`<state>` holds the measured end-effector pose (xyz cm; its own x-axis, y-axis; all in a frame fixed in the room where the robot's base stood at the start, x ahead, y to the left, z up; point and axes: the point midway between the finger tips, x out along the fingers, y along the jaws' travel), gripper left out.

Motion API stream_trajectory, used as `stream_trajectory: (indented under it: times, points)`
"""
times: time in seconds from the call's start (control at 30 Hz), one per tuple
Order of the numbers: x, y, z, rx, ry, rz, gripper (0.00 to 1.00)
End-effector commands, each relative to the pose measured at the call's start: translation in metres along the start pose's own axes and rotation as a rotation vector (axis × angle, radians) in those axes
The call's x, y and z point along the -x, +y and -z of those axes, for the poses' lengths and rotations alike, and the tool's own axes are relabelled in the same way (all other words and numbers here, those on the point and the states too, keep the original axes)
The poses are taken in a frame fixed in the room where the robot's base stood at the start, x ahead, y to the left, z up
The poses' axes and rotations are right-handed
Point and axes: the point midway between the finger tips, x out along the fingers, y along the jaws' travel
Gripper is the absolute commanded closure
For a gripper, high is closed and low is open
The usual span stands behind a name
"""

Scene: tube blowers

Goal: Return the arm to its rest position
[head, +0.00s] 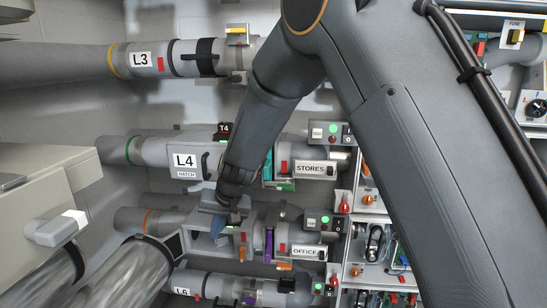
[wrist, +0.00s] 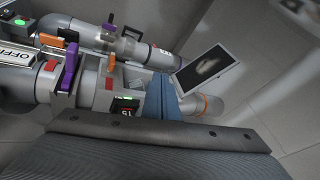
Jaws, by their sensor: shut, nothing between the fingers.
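My arm reaches down from the top of the head view. My gripper (head: 235,217) is at its lower end, beside the grey tube just left of the OFFICE label (head: 306,252) and below the L4 tube (head: 185,160). Its fingers are small and partly hidden there, but they look shut with nothing held. In the wrist view, a dark bar with screws crosses the bottom, and a blue piece (wrist: 160,97) stands upright beyond it.
The L3 tube (head: 125,60) runs above. A cream cabinet (head: 40,180) is at left. Shelves with red and orange parts (head: 368,200) are close right.

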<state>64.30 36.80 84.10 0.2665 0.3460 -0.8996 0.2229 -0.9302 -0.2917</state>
Motion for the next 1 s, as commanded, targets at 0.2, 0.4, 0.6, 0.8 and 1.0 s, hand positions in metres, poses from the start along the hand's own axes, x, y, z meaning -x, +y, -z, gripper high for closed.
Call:
stream_trajectory:
  times: [0.2, 0.4, 0.6, 0.8, 1.0]
  points:
    - [0.087, 0.116, -0.061, -0.056, -0.08, -0.116, 1.0]
    - [0.159, 0.198, -0.147, -0.11, -0.169, -0.214, 1.0]
    - [0.212, 0.247, -0.236, -0.162, -0.255, -0.29, 1.0]
    - [0.235, 0.266, -0.283, -0.187, -0.3, -0.325, 1.0]
    - [0.236, 0.267, -0.289, -0.188, -0.307, -0.329, 1.0]
